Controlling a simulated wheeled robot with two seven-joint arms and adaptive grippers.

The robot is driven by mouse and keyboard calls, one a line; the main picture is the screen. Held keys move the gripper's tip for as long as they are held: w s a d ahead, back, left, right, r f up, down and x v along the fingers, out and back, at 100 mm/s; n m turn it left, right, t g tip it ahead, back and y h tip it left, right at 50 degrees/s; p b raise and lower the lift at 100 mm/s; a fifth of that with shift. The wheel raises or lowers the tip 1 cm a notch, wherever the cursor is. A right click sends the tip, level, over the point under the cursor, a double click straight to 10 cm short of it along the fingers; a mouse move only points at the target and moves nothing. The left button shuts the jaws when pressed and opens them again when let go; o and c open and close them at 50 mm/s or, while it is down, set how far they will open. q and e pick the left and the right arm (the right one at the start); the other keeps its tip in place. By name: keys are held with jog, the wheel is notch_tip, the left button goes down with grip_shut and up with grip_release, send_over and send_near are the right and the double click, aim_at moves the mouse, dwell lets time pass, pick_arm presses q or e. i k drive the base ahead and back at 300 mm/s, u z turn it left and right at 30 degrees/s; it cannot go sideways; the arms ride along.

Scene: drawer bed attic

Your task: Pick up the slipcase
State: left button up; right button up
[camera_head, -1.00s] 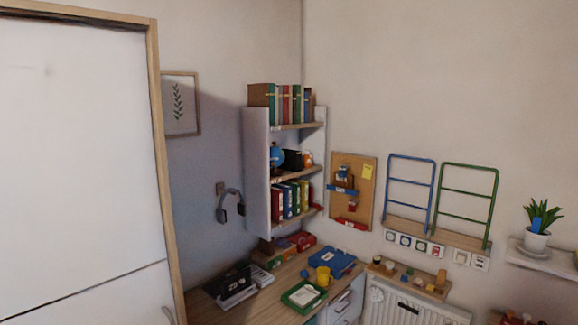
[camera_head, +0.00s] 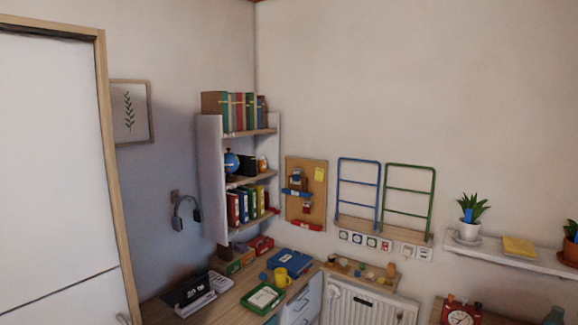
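A brown, box-like case (camera_head: 214,103) stands at the left end of the top shelf, beside a row of books (camera_head: 248,111). It may be the slipcase, but I cannot tell for sure at this size. Its far side and back are hidden. Neither of my grippers is in view.
A white shelf unit (camera_head: 209,180) holds binders and a globe (camera_head: 231,162) above a wooden desk (camera_head: 232,303). On the desk are a yellow mug (camera_head: 282,278), a green tray (camera_head: 252,306) and a blue box (camera_head: 291,261). A white wardrobe (camera_head: 50,170) stands left; a radiator (camera_head: 350,305) is right.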

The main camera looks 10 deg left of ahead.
aim_at(247, 167)
jog(key=z, duration=0.4)
jog(key=i, duration=2.6)
jog(key=u, duration=0.85)
